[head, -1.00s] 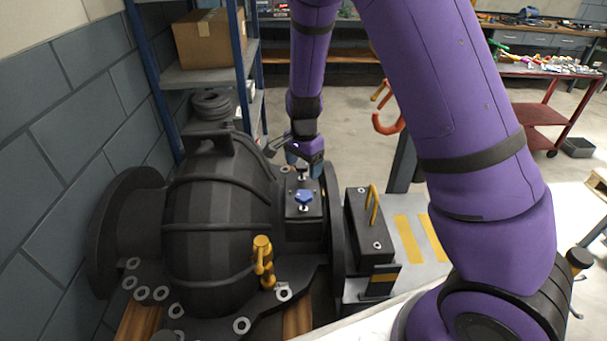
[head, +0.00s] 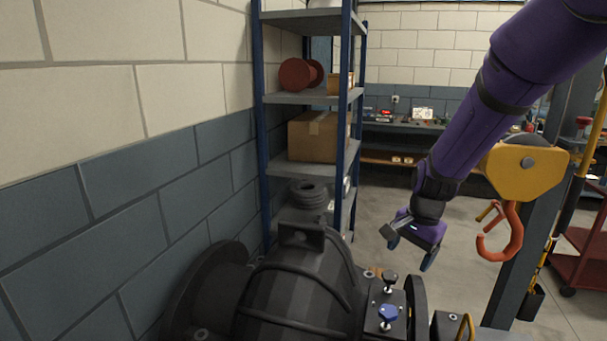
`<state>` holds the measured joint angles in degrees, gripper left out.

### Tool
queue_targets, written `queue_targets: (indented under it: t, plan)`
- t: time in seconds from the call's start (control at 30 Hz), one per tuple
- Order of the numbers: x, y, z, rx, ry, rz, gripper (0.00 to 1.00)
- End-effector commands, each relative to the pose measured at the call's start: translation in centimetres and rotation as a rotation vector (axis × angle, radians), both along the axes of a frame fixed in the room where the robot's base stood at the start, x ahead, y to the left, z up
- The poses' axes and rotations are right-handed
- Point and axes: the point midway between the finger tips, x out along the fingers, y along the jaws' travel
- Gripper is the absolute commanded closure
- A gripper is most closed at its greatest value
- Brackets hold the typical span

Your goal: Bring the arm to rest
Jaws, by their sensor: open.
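My purple arm reaches in from the upper right of the head view. My gripper (head: 411,252) hangs at its end with its two fingers apart, open and empty. It is in the air above and behind the dark casing (head: 298,285), apart from it. On the casing's right part stand a blue knob (head: 388,314) and a black knob (head: 391,280), neither touched by the gripper. The lower casing is cut off by the frame's bottom edge.
A blue-posted shelf (head: 308,170) with a cardboard box (head: 316,137) stands behind the casing. A yellow hoist block (head: 524,170) with an orange hook (head: 501,235) hangs close right of my gripper. A brick wall is on the left. Open floor lies behind the gripper.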

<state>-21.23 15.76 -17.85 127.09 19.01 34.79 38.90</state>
Motion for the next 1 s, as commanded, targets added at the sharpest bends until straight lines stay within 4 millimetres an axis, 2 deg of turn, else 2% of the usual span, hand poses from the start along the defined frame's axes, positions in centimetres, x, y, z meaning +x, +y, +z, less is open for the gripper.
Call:
queue_targets:
  t: [0.03,0.2,0.5,0.7,1.0]
  plan:
    - [-0.8,-0.3,1.8,0.012,-0.022,0.031,0.22]
    - [-3.6,-1.2,6.4,0.028,-0.086,0.156,0.22]
    - [-9.7,-3.0,13.2,0.000,-0.208,0.376,0.22]
    - [-14.3,-4.0,16.5,-0.059,-0.288,0.516,0.22]
    - [-21.4,-5.4,19.6,-0.205,-0.381,0.708,0.22]
